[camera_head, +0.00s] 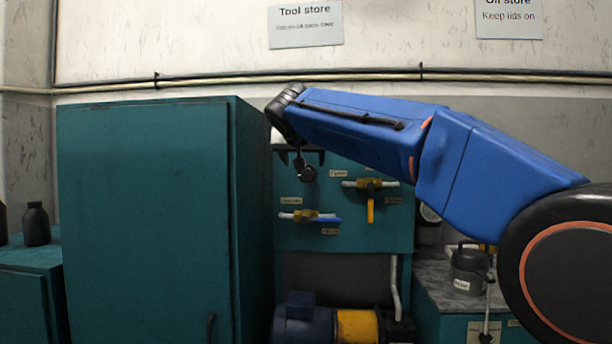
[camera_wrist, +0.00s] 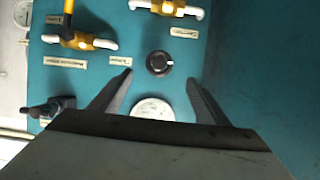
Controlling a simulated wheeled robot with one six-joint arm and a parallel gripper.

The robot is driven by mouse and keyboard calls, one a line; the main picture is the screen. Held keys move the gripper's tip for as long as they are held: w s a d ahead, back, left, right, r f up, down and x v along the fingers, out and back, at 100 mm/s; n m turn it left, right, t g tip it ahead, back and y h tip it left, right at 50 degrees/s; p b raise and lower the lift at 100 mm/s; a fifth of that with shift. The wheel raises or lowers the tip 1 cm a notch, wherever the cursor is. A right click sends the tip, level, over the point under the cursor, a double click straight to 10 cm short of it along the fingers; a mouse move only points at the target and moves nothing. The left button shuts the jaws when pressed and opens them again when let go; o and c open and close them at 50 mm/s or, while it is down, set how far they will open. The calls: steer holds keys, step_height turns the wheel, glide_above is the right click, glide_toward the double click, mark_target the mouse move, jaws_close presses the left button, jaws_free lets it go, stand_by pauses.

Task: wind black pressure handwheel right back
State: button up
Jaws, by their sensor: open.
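The black pressure handwheel (camera_head: 307,174) is a small round knob on the teal panel, just below my gripper in the head view. My gripper (camera_wrist: 159,76) is open and empty, one finger on each side of the knob's line, with no visible contact. In the head view my gripper (camera_head: 301,157) hangs in front of the panel, partly hidden by my arm.
A yellow-handled valve (camera_head: 370,190) is right of the handwheel, and another valve (camera_head: 310,216) is below it. A round gauge (camera_wrist: 153,109) shows between my fingers. A tall teal cabinet (camera_head: 145,220) stands close on the left. A motor (camera_head: 310,325) sits below the panel.

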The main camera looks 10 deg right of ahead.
mark_target(307, 174)
steer(key=x, duration=1.2)
steer(key=shift+w+d+f, duration=0.1)
steer(key=shift+w+f, duration=0.05)
steer(key=shift+f, duration=0.05)
steer(key=c, duration=1)
